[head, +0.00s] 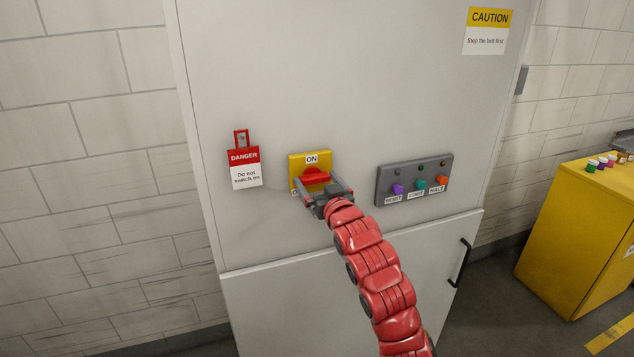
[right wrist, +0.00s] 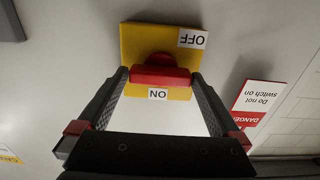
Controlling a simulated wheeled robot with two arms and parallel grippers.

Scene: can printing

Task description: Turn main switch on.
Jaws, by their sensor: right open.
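The main switch is a red knob (head: 315,175) on a yellow plate (head: 296,163) on the grey cabinet front. An ON label (head: 312,159) sits above the knob. The right wrist view shows the plate upside down, with the knob (right wrist: 160,76) lying crosswise, the ON label (right wrist: 157,94) on one side and an OFF label (right wrist: 193,39) at the opposite corner. My right gripper (head: 318,181) is open at the switch, with one finger at each end of the knob. I cannot tell whether the fingers touch it. My left gripper is out of view.
A red and white DANGER tag (head: 245,170) reading "Do not switch on" hangs left of the switch. A grey button panel (head: 414,178) with purple, teal and orange buttons is on the right. A CAUTION sign (head: 487,31) is above. A yellow cabinet (head: 577,235) stands at the far right.

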